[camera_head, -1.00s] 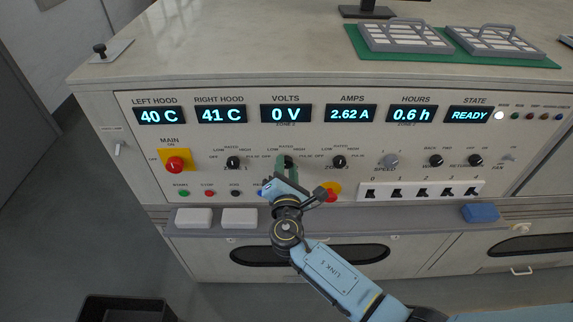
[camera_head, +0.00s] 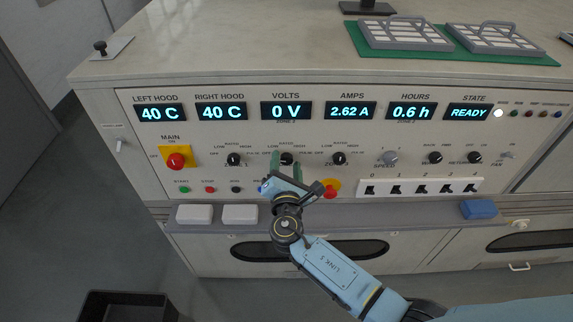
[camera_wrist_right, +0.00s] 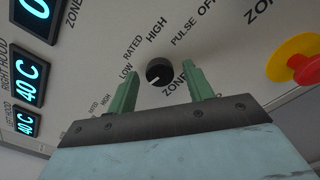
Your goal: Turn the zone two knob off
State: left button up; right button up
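The zone two knob (camera_head: 287,158) is the middle black rotary knob on the front panel, under the VOLTS display. It shows clearly in the right wrist view (camera_wrist_right: 159,71), with its white mark towards the lower left, on the side away from HIGH and PULSE. LOW, RATED and HIGH are printed around it; its own OFF label is not visible there. My right gripper (camera_head: 286,168) is at this knob. Its two green fingers (camera_wrist_right: 162,92) stand apart on either side of the knob, with visible gaps. My left gripper is not in view.
Similar knobs sit to the left (camera_head: 233,159) and right (camera_head: 339,158). A red button on yellow (camera_head: 331,188) is close to the right of my gripper. The VOLTS display (camera_head: 286,111) reads 0 V. A grey ledge (camera_head: 350,208) runs below the panel.

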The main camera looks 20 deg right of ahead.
jog(key=v, duration=1.3)
jog(key=shift+s, duration=0.15)
jog(key=s+d+f+m+g+y, duration=0.1)
jog(key=s+d+f+m+g, duration=0.2)
jog(key=f, duration=0.7)
jog(key=s+d+f+m+g+y, duration=0.15)
jog(key=s+f+g, duration=0.3)
jog(key=f, duration=0.45)
jog(key=s+d+f+m+g, duration=0.2)
jog(key=s+f+m, duration=0.15)
jog(key=f, duration=0.65)
jog(key=s+d+f+m+g, duration=0.2)
jog(key=s+f+m, duration=0.2)
jog(key=s, duration=0.5)
jog(key=s+d+f+m+g+y, duration=0.1)
jog(key=s+d+f+m+g, duration=0.1)
jog(key=s+f+m, duration=0.3)
jog(key=s+d+f+m+g+y, duration=0.1)
jog(key=s+f+m, duration=0.4)
jog(key=s, duration=0.7)
jog(key=shift+s+d+m+g, duration=0.3)
jog(key=shift+d+g, duration=0.45)
jog(key=shift+g, duration=0.2)
jog(key=shift+y, duration=0.25)
